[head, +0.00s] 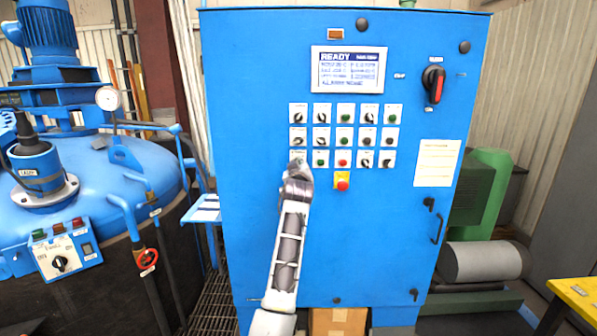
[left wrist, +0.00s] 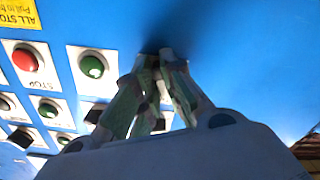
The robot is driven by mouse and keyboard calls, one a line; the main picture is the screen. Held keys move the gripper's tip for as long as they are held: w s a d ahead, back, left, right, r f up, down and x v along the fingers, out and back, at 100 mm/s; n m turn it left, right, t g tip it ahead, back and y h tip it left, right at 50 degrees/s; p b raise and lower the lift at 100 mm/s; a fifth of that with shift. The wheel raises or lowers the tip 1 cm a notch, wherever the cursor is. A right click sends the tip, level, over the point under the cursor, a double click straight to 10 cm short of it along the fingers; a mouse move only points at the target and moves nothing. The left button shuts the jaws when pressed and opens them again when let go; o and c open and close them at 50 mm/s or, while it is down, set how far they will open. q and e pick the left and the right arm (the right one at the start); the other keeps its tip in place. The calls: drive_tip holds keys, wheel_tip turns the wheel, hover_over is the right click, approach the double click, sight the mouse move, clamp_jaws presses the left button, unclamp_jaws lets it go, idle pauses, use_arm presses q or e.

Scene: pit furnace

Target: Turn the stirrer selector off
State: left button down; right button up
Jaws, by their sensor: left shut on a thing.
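The blue control cabinet (head: 375,240) faces me with rows of selectors and buttons on white plates. My left gripper (head: 297,163) is at the bottom-left plate of this panel, beside a green button (head: 320,158) and a red button (head: 342,158). In the left wrist view, my left gripper (left wrist: 165,56) has its fingers together against the panel, shut on the selector there. The fingers hide the selector's knob, so its pointing direction cannot be seen. The plate's label is too small to read. The wrist view is upside down. My right gripper is not in view.
A red emergency stop (head: 342,181) on a yellow plate sits just right of my left gripper. The display (head: 347,70) reads READY. The blue-lidded furnace (head: 130,170) stands left, a yellow table (head: 585,295) right.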

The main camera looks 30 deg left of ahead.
use_arm(q)
drive_tip(key=shift+n, duration=0.7)
drive_tip(key=c, duration=1.5)
unclamp_jaws()
drive_tip(key=shift+s+d, duration=0.1)
drive_tip(key=shift+v, duration=3.65)
